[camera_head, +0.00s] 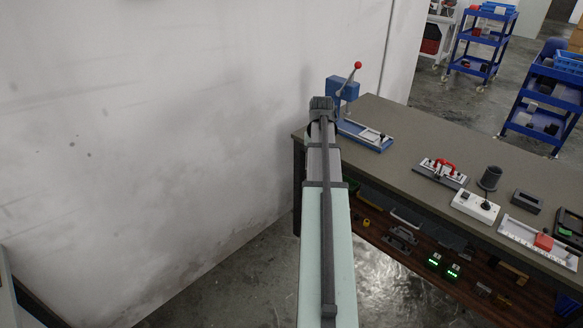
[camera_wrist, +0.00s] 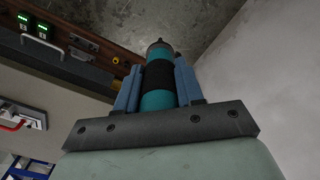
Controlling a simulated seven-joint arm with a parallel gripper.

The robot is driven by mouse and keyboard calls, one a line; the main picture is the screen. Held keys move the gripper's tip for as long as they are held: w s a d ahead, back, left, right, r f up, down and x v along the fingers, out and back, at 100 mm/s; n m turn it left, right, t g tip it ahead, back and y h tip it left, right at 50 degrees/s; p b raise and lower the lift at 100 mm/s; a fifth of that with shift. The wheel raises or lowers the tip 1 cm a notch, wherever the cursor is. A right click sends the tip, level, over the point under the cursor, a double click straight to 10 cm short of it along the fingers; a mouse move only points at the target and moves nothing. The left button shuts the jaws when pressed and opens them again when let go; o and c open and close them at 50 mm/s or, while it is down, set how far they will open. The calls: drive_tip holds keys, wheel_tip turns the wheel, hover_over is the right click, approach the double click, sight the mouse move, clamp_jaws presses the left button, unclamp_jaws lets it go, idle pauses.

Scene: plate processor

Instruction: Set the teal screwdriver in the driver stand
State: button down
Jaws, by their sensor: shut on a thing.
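The teal screwdriver (camera_wrist: 158,99) shows in the wrist view, with a teal handle and a wide black band. My gripper (camera_wrist: 157,80) has its two blue fingers closed on either side of this handle. The far end of the screwdriver points away from the wrist, toward the floor and wall in that view. In the head view my arm reaches out along the left end of the bench, and the screwdriver is hidden behind it. A dark upright cup (camera_head: 490,178) on the bench may be the driver stand; I cannot tell for sure.
The grey bench (camera_head: 425,143) holds a blue press (camera_head: 346,88) with a red knob, a red-handled clamp fixture (camera_head: 440,172), a white switch box (camera_head: 475,206) and a white tray (camera_head: 525,234). A wall (camera_head: 190,110) stands left. A lower shelf (camera_head: 410,238) holds several items.

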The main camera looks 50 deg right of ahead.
drive_tip(key=s+d+r+m, duration=0.2)
drive_tip(key=s+d+m, duration=0.1)
drive_tip(key=s+d, duration=1.1)
drive_tip(key=s+d+r+m, duration=0.2)
drive_tip(key=s+d+r, duration=0.1)
drive_tip(key=s+d, duration=1.2)
drive_tip(key=s+d+r+m, duration=0.25)
drive_tip(key=s+d, duration=0.85)
drive_tip(key=s, duration=0.6)
drive_tip(key=s+d+r, duration=0.1)
drive_tip(key=d, duration=0.9)
drive_tip(key=shift+s+d+r+n, duration=0.25)
drive_tip(key=shift+d+r+n, duration=0.1)
drive_tip(key=shift+r+n, duration=0.1)
drive_tip(key=shift+f, duration=0.15)
wheel_tip(320, 180, down, 7)
drive_tip(key=shift+f, duration=0.7)
drive_tip(key=c, duration=0.6)
unclamp_jaws()
